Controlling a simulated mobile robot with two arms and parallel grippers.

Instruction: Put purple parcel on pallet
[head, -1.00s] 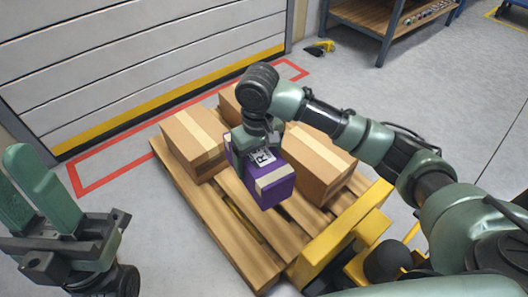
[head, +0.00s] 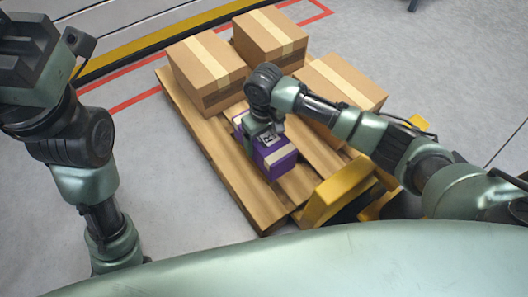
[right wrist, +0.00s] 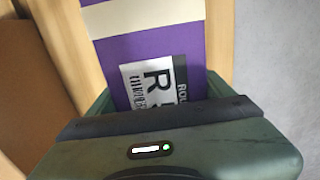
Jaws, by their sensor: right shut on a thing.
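The purple parcel (head: 279,161) has a pale tape band and a white label. It is over the near part of the wooden pallet (head: 216,155), between cardboard boxes; I cannot tell if it rests on the planks or hangs just above them. My right gripper (head: 262,129) comes down from above and is shut on the parcel. In the right wrist view the parcel (right wrist: 150,45) fills the space between the fingers, its label towards me. My left gripper (head: 30,55) is at the upper left, away from the pallet, its fingertips out of frame.
Three cardboard boxes stand on the pallet: one at left (head: 205,72), one at the back (head: 270,38), one at right (head: 340,85). A yellow pallet jack (head: 342,190) is at the near right end. Red floor lines and a shutter edge lie behind.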

